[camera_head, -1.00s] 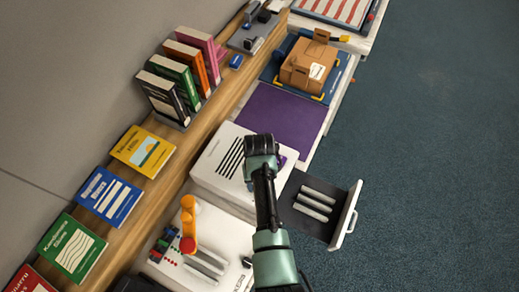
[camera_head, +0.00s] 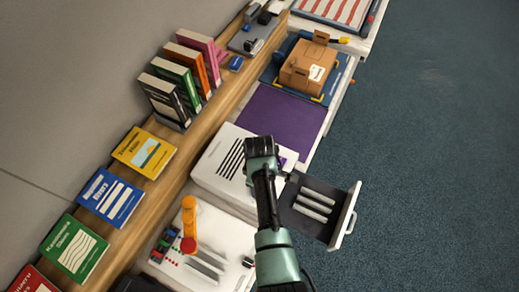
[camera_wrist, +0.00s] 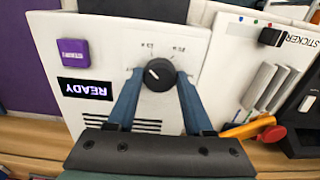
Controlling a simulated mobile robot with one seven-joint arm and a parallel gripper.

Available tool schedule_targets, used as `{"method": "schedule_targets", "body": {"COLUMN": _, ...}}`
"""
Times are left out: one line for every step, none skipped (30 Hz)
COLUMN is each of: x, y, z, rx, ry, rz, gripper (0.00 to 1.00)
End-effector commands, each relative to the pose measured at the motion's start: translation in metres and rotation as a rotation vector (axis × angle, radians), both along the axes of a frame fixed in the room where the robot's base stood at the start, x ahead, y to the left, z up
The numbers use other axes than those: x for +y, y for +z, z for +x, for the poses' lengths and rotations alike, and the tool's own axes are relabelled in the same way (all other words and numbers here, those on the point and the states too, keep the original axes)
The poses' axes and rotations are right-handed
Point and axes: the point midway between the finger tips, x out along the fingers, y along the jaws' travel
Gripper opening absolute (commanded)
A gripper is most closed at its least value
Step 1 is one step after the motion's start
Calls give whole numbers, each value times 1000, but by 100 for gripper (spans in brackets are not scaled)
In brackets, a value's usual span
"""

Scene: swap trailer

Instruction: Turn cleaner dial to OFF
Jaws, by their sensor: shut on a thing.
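The cleaner (camera_head: 215,165) is a white box with dark vent stripes on top, on the bench in the head view. In the wrist view its white panel (camera_wrist: 100,35) appears upside down. The black round dial (camera_wrist: 159,73) has a white pointer mark. Small labels (camera_wrist: 165,48) sit around its far side, too small to read surely. My gripper (camera_wrist: 158,84) has its two blue fingers on either side of the dial, shut on it. In the head view my wrist hides the dial and fingers.
A purple button (camera_wrist: 73,52) and a READY display (camera_wrist: 86,88) sit beside the dial. An open drawer (camera_head: 340,225) with pale bars juts out to the right. The sticker machine (camera_head: 225,232) with an orange lever (camera_head: 189,222) stands nearby. Books line the shelf.

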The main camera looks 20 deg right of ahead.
Motion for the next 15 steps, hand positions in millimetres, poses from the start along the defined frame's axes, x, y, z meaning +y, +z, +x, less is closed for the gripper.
{"method": "schedule_targets", "body": {"x": 0, "y": 1, "z": 1, "rx": -2, "ry": 45, "rz": -1, "gripper": 0}}
{"method": "schedule_targets", "body": {"x": 0, "y": 1, "z": 1, "rx": -2, "ry": 74, "rz": -1, "gripper": 0}}
{"method": "schedule_targets", "body": {"x": 0, "y": 1, "z": 1, "rx": -1, "ry": 112, "rz": 0, "gripper": 0}}
{"method": "schedule_targets", "body": {"x": 0, "y": 1, "z": 1, "rx": -1, "ry": 140, "rz": 0, "gripper": 0}}
{"method": "schedule_targets", "body": {"x": 0, "y": 1, "z": 1, "rx": -1, "ry": 168, "rz": 0, "gripper": 0}}
{"method": "schedule_targets", "body": {"x": 0, "y": 1, "z": 0, "rx": -1, "ry": 206, "rz": 0, "gripper": 0}}
{"method": "schedule_targets", "body": {"x": 0, "y": 1, "z": 0, "rx": -1, "ry": 234, "rz": 0, "gripper": 0}}
{"method": "schedule_targets", "body": {"x": 0, "y": 1, "z": 0, "rx": -1, "ry": 262, "rz": 0, "gripper": 0}}
{"method": "schedule_targets", "body": {"x": 0, "y": 1, "z": 0, "rx": -1, "ry": 300, "rz": 0, "gripper": 0}}
{"method": "schedule_targets", "body": {"x": 0, "y": 1, "z": 0, "rx": -1, "ry": 328, "rz": 1, "gripper": 0}}
{"method": "schedule_targets", "body": {"x": 0, "y": 1, "z": 0, "rx": -1, "ry": 356, "rz": 1, "gripper": 0}}
{"method": "schedule_targets", "body": {"x": 0, "y": 1, "z": 0, "rx": -1, "ry": 392, "rz": 1, "gripper": 0}}
{"method": "schedule_targets", "body": {"x": 0, "y": 1, "z": 0, "rx": -1, "ry": 418, "rz": 1, "gripper": 0}}
{"method": "schedule_targets", "body": {"x": 0, "y": 1, "z": 0, "rx": -1, "ry": 445, "rz": 0, "gripper": 0}}
{"method": "schedule_targets", "body": {"x": 0, "y": 1, "z": 0, "rx": -1, "ry": 477, "rz": 0, "gripper": 0}}
